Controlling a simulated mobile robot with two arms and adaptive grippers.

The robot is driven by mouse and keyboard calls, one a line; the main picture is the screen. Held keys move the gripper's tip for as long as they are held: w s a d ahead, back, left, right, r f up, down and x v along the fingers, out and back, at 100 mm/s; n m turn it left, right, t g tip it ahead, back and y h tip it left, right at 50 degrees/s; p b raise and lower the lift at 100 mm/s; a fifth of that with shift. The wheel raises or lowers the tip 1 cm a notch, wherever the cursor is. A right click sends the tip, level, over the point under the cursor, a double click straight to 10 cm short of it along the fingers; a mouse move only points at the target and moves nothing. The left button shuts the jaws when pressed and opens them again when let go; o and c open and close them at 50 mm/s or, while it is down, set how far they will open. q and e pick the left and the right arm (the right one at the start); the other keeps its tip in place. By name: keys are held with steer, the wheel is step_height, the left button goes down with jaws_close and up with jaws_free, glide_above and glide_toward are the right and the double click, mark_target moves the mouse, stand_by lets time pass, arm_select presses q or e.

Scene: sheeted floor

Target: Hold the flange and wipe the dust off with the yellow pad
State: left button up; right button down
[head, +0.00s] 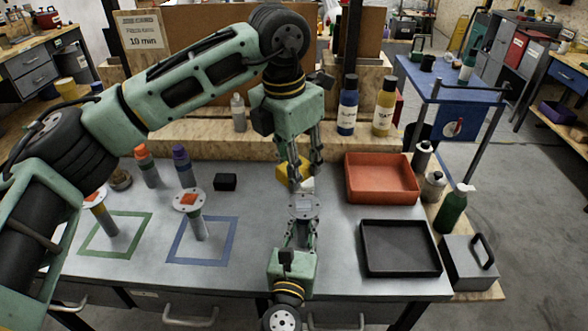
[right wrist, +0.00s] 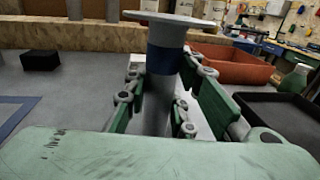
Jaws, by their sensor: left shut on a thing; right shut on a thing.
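The flange (head: 304,206) is a grey disc on an upright stem, near the middle of the table's front. My right gripper (head: 301,238) is shut on its stem. The right wrist view shows the disc (right wrist: 172,19) level on top, with a blue band below it between the fingers (right wrist: 160,105). A greyish patch shows on the disc's top in the head view. My left gripper (head: 304,180) points down just behind and above the flange, shut on the yellow pad (head: 285,170), which its fingers partly hide. I cannot tell whether the pad touches the disc.
Two similar pieces with orange tops stand left, by a blue square outline (head: 203,262) and a green one (head: 108,253). A black block (head: 225,182) lies behind them. A red tray (head: 381,196) and a black tray (head: 400,271) are on the right. Bottles stand at the back and right edge.

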stand_by(0.4)
steer(key=c, duration=1.4)
jaws_free()
steer(key=s, duration=0.4)
steer(key=s+a, duration=0.1)
steer(key=s, duration=0.6)
steer(key=shift+s+a, duration=0.4)
